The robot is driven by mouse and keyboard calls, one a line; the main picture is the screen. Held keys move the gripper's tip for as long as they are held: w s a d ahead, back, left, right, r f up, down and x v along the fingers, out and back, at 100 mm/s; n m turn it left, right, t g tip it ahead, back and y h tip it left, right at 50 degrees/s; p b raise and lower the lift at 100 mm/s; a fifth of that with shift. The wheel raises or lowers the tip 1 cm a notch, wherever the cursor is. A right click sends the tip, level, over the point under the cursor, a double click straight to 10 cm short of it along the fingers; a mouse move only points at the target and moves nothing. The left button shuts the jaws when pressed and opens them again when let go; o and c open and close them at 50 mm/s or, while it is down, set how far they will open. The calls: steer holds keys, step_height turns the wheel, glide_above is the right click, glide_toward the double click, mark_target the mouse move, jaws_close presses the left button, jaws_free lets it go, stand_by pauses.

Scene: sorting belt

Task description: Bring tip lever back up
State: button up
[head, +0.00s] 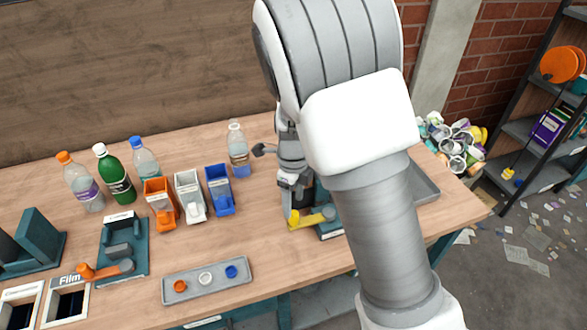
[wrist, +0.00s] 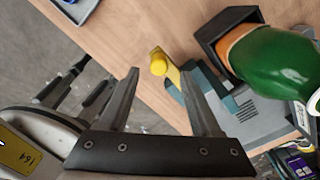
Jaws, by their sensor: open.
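The tip lever is a yellow arm with a round knob (head: 293,219) on a teal base (head: 330,229) near the table's front, low and roughly flat, pointing left in the head view. In the wrist view the yellow knob (wrist: 158,63) shows between and just beyond my fingertips, with the teal base (wrist: 215,95) behind the right finger. My gripper (wrist: 160,73) is open and empty; I cannot tell whether a finger touches the lever. In the head view my gripper (head: 289,196) is directly above the lever, and my arm hides much of the base.
A green bottle (wrist: 275,65) sits tilted in a dark cup (wrist: 228,28) beside the lever. Orange (head: 161,203), white (head: 190,197) and blue (head: 220,190) bins stand left of it. A grey tray (head: 207,278) with coloured caps lies in front. An orange lever (head: 107,270) is further left.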

step_height(320, 180, up, 12)
steer(key=shift+p, duration=0.45)
steer(key=s+d+r+n+t, duration=0.2)
steer(key=s+d+r+n, duration=0.4)
steer(key=s+n, duration=0.4)
steer(key=s+d+r+n+t, duration=0.3)
steer(key=s+d+r+n, duration=0.3)
steer(key=s+n, duration=0.4)
steer(key=d+n, duration=0.1)
steer(key=n, duration=0.2)
steer(key=shift+r+n+t, duration=0.3)
